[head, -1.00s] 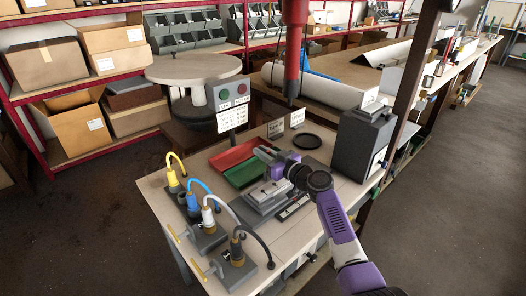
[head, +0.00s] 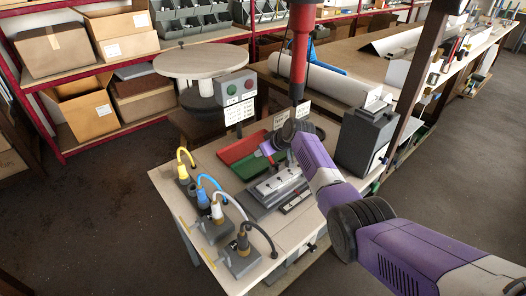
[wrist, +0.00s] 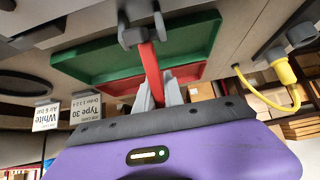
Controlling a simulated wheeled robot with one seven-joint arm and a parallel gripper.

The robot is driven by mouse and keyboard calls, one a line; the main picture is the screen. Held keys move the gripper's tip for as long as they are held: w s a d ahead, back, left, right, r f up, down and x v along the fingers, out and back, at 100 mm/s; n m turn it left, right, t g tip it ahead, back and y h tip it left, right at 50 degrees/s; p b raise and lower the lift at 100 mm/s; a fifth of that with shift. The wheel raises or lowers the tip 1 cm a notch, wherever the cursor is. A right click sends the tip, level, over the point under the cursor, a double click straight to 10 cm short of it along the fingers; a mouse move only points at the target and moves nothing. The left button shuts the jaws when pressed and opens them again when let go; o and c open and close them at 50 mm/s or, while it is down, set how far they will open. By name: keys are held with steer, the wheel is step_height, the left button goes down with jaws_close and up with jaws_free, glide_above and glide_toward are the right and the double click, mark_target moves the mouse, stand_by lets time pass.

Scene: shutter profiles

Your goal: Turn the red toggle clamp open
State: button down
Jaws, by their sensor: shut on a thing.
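The red toggle clamp (wrist: 151,68) shows in the wrist view as a red lever rising from a grey mount (wrist: 142,33). My gripper (wrist: 158,95) has its grey fingers closed on the free end of the red lever, one on each side. In the head view my gripper (head: 267,149) is over the worktable near the trays, and my wrist and arm cover much of it. I cannot make out the clamp in the head view.
A red tray (head: 240,147) and a green tray (head: 252,167) lie behind the grey fixture (head: 275,187). Several cabled plugs, one yellow (head: 184,172), stand at the left. A dark grey box (head: 364,140) stands right of my arm.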

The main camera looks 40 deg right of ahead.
steer(key=shift+w+f+g+b, duration=0.1)
steer(key=shift+f+g+b, duration=0.45)
steer(key=shift+g+b, duration=0.25)
steer(key=c, duration=1.4)
jaws_free()
steer(key=shift+c, duration=0.2)
steer(key=shift+r, duration=0.1)
